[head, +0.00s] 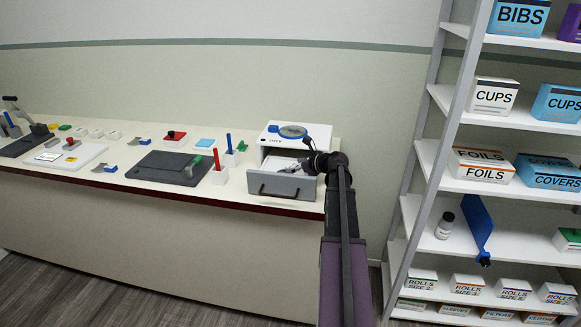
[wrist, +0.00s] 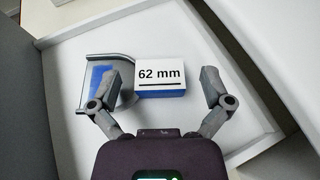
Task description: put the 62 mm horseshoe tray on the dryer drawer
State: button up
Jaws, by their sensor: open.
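The 62 mm horseshoe tray (wrist: 97,72) lies in the open dryer drawer (head: 280,186), whose pale floor shows in the wrist view (wrist: 205,40). The tray has a grey curved wall and a blue inside. Its blue block (wrist: 161,94) has a white label reading "62 mm". My gripper (wrist: 167,72) is open, with one finger on each side of the labelled block. The left finger covers part of the tray beside the block; a gap shows at the right finger. In the head view my gripper (head: 310,162) is at the drawer's right side and hides part of its inside.
A stocked shelf (head: 520,125) stands to the right.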

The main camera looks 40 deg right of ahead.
jog(key=p+v, duration=0.4)
jog(key=v, duration=0.7)
jog(key=shift+s+r, duration=0.15)
jog(key=shift+s, duration=0.05)
